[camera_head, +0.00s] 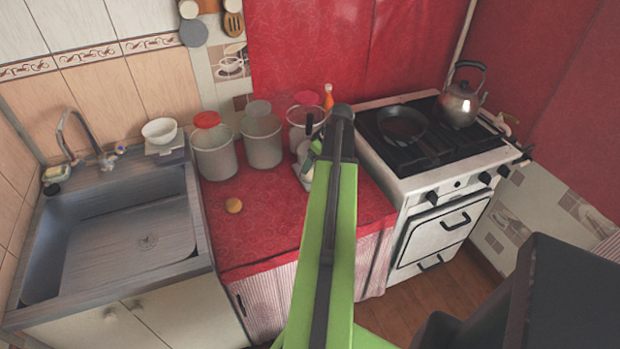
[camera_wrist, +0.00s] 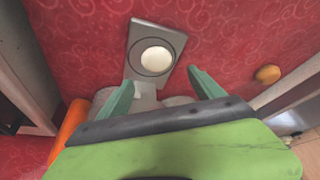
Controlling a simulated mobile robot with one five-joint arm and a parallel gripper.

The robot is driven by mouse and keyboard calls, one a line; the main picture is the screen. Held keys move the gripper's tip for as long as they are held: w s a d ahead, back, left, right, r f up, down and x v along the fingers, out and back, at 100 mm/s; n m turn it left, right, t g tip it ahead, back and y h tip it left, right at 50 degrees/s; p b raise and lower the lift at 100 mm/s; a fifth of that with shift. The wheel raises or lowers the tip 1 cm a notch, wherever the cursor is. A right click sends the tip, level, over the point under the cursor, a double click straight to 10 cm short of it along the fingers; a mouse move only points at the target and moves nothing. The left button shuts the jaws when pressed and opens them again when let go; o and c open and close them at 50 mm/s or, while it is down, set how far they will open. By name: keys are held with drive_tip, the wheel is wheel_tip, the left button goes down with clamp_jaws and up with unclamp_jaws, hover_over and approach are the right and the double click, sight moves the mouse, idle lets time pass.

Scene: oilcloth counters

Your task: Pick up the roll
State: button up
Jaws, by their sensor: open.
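The roll (camera_head: 234,205) is a small round golden-brown bun on the red patterned counter cloth, left of my arm in the head view. In the wrist view the roll (camera_wrist: 267,74) lies at the right, outside the jaws and apart from the right finger. My gripper (camera_wrist: 161,75) is open, with its two green fingers spread and nothing held between them. In the head view my green arm hides most of the gripper; a bit of green finger shows beside it.
A grey flat object with a pale disc (camera_wrist: 157,60) lies in front of the fingers. Canisters (camera_head: 214,155) stand at the counter's back. A sink (camera_head: 120,225) is left; a stove (camera_head: 430,160) with a pan (camera_head: 402,124) and kettle (camera_head: 459,104) is right. The cloth around the roll is clear.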

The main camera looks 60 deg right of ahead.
sight(312, 168)
drive_tip(key=b+x, duration=0.4)
drive_tip(key=x, duration=0.1)
drive_tip(key=shift+s+d+f, duration=0.1)
drive_tip(key=shift+s+d, duration=0.05)
drive_tip(key=shift+s, duration=0.1)
drive_tip(key=c, duration=1.6)
drive_tip(key=shift+o, duration=0.2)
wheel_tip(312, 168, up, 5)
drive_tip(key=p, duration=0.5)
drive_tip(key=s+d+r+p, duration=0.7)
drive_tip(key=d+r+p, duration=0.1)
drive_tip(key=d, duration=0.2)
drive_tip(key=s+d+r+p, duration=0.7)
drive_tip(key=d+r+p, duration=0.1)
drive_tip(key=d+p, duration=0.15)
drive_tip(key=s+d+r, duration=0.2)
drive_tip(key=s+d, duration=0.6)
drive_tip(key=d, duration=0.3)
drive_tip(key=shift+d+p, duration=0.3)
drive_tip(key=shift+p, duration=0.15)
drive_tip(key=shift+s+r, duration=0.1)
drive_tip(key=shift+r, duration=0.05)
